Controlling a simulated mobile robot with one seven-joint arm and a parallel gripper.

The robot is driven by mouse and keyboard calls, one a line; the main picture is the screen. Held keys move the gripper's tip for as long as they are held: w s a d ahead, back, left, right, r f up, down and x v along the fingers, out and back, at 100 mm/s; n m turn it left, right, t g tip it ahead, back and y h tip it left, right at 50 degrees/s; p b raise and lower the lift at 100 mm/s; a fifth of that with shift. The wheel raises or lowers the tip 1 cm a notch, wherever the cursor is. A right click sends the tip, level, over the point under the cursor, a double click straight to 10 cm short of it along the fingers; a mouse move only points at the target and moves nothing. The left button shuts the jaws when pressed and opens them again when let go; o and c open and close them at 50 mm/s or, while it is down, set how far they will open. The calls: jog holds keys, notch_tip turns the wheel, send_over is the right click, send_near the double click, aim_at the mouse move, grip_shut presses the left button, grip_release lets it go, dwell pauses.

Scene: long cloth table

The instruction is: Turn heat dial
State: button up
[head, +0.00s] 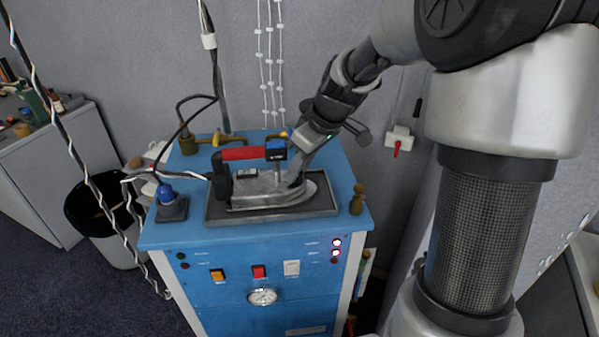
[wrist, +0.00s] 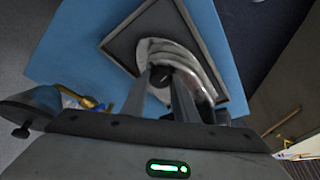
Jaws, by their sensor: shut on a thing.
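A steam iron with a red handle (head: 246,153) rests flat on a dark tray (head: 222,217) on top of the blue cabinet. Its silver body also shows in the wrist view (wrist: 207,72). A small dark round part, which looks like the heat dial (wrist: 160,78), sits between my fingers in the wrist view. My gripper (head: 296,178) reaches down at the front part of the iron, right of the handle. Its fingers (wrist: 165,92) are closed around the dial. In the head view the dial is hidden behind the fingers, and its setting cannot be read.
The blue cabinet (head: 225,245) carries switches, lit lamps and a round gauge (head: 262,297) on its front. A blue-capped part (head: 168,195) stands left of the tray, a brass fitting (head: 357,199) right. Cables hang at left, near a black-lined bin (head: 85,215).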

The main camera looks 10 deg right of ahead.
jog(key=shift+m+h+b, duration=0.3)
jog(key=shift+m+b, duration=0.05)
jog(key=shift+m, duration=0.45)
jog(key=o, duration=1.1)
jog(key=shift+c, duration=0.2)
jog(key=shift+r, duration=0.1)
jog(key=v, duration=1.7)
jog(key=shift+s, duration=0.35)
jog(key=shift+a+r, duration=0.1)
